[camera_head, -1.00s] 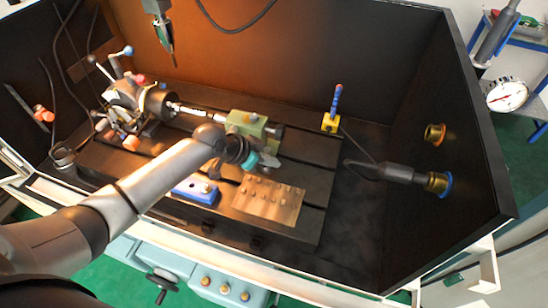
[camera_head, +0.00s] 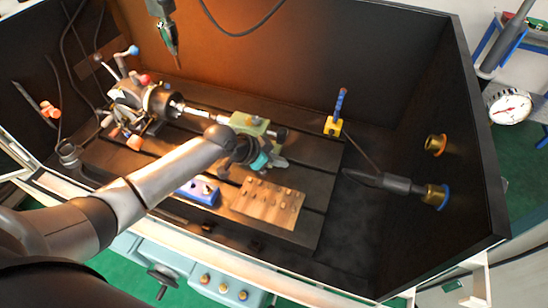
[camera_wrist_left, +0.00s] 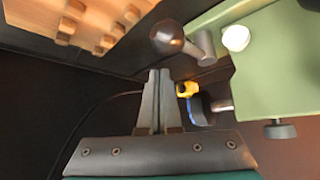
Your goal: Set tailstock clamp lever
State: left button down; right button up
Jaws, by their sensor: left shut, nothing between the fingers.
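The green tailstock (camera_head: 250,123) stands on the slotted bed, right of the chuck (camera_head: 158,101). In the left wrist view its green body (camera_wrist_left: 275,60) fills the right side. The clamp lever (camera_wrist_left: 168,37) shows there as a dark ball knob on a short arm beside the body. My left gripper (camera_head: 282,162) is at the tailstock's near right side. In the wrist view its fingers (camera_wrist_left: 158,75) are together and empty, with the tips just below the knob; I cannot tell if they touch it. The lever is not clear in the head view. My right gripper is not in view.
A wooden block with pegs (camera_head: 268,204) and a blue block (camera_head: 200,192) lie in front of the tailstock. A yellow-based post (camera_head: 332,126) stands behind right. A tool hangs over the back (camera_head: 165,30). Dark walls enclose the bed; its right floor is mostly clear.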

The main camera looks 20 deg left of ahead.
pick_arm(q)
jog(key=shift+s+a+r, duration=0.1)
jog(key=shift+a+r, duration=0.25)
jog(key=shift+r, duration=0.3)
jog(key=shift+s+a+r, duration=0.1)
jog(key=shift+a+r, duration=0.2)
jog(key=shift+r, duration=0.3)
jog(key=v, duration=0.5)
jog(key=shift+a+r, duration=0.25)
jog(key=shift+a, duration=0.2)
jog(key=shift+s+a+r, duration=0.35)
jog(key=shift+r, duration=0.1)
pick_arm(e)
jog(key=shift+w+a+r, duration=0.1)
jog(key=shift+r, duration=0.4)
